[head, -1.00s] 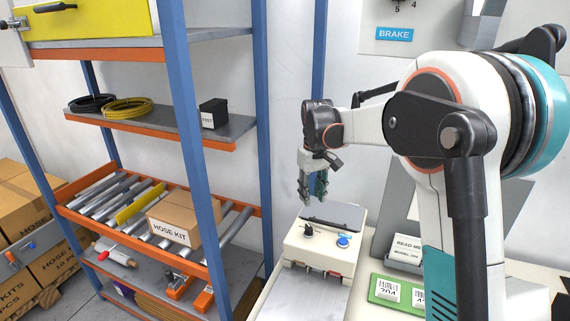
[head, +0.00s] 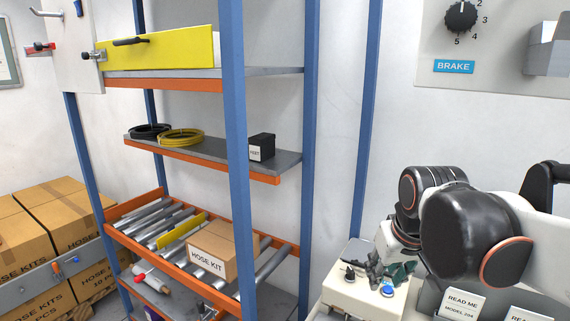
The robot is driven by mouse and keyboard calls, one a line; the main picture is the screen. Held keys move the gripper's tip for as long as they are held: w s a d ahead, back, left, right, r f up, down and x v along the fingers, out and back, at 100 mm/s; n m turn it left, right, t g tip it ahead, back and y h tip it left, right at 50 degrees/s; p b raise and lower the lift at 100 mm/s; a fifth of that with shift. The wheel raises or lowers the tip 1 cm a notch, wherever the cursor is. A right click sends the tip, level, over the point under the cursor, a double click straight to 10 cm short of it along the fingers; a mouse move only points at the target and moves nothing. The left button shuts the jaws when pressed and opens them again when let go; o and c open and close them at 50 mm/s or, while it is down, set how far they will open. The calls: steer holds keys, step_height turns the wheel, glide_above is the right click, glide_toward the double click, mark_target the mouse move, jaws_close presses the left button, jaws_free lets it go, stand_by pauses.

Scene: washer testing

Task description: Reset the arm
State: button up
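My gripper (head: 385,268) is at the lower right in the head view, at the end of my folded arm. Its dark and green fingers show over the white control box (head: 345,292) with a black knob and a blue button (head: 388,291). I cannot tell whether the fingers touch the box. I see nothing held between them, but their opening is too small and overlapped to judge.
A blue and orange shelf rack (head: 236,170) stands left of my arm, with hoses, a small black box (head: 262,147) and a hose kit carton (head: 222,250). A grey panel with a BRAKE label (head: 454,67) hangs at the upper right. White wall separates rack and panel.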

steer(key=s+f+t+b, duration=0.1)
steer(key=s+f, duration=0.2)
steer(key=s, duration=0.3)
steer(key=s+f+m+t+b, duration=0.1)
steer(key=s+f, duration=0.3)
steer(key=s, duration=0.2)
steer(key=shift+t, duration=0.3)
steer(key=shift+d, duration=0.1)
